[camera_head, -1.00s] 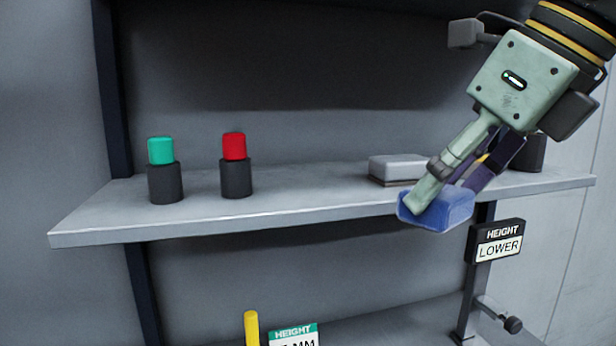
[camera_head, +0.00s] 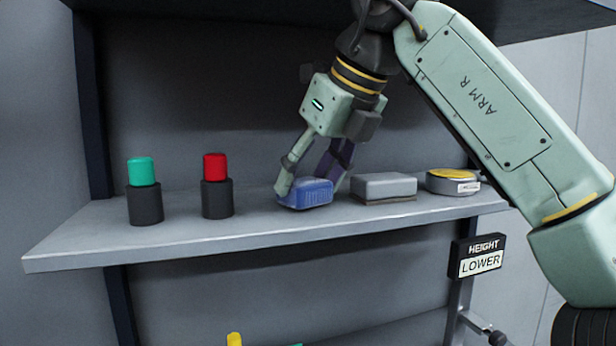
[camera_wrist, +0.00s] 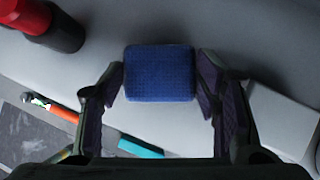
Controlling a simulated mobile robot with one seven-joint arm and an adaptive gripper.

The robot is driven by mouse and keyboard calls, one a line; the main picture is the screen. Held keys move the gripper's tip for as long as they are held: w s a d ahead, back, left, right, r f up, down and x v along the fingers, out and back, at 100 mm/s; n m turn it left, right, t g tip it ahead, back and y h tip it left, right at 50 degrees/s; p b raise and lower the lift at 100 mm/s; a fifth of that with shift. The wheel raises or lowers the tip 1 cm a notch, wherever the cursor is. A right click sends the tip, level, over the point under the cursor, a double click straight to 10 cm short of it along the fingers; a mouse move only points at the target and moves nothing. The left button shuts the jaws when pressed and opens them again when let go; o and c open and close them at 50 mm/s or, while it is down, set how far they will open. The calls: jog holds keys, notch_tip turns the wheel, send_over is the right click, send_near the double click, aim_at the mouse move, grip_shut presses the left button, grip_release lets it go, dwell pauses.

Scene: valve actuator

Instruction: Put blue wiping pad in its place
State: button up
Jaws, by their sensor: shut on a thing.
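The blue wiping pad (camera_head: 306,194) is a small blue block, at the shelf's surface between the red-topped holder and the grey block in the head view. My gripper (camera_head: 309,186) comes down from above with a finger on each side of the pad and is shut on it. In the wrist view the pad (camera_wrist: 160,73) sits between the fingertips (camera_wrist: 160,88), its textured blue face toward the camera. Whether the pad's underside touches the shelf (camera_head: 160,240) or hovers just above it, I cannot tell.
A green-topped black holder (camera_head: 144,190) and a red-topped one (camera_head: 217,185) stand to the left. A grey block (camera_head: 383,187) sits close right of the pad, with a round yellow-topped tin (camera_head: 453,181) beyond. A "HEIGHT LOWER" sign (camera_head: 478,257) hangs below the shelf's right end.

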jog(key=shift+w+a+f, duration=0.2)
jog(key=shift+f, duration=0.1)
jog(key=shift+s+d, duration=0.1)
jog(key=o, duration=1.5)
jog(key=shift+r, duration=0.1)
jog(key=shift+s+d+r+b, duration=0.1)
jog(key=shift+d+r+b, duration=0.05)
jog(key=shift+r+b, duration=0.15)
jog(key=s+d+b, duration=0.1)
jog(key=s+d, duration=0.3)
jog(key=s+d+b, duration=0.2)
jog(key=s+d, duration=0.2)
jog(key=s, duration=0.1)
jog(key=shift+s+r, duration=0.1)
jog(key=shift+r, duration=0.05)
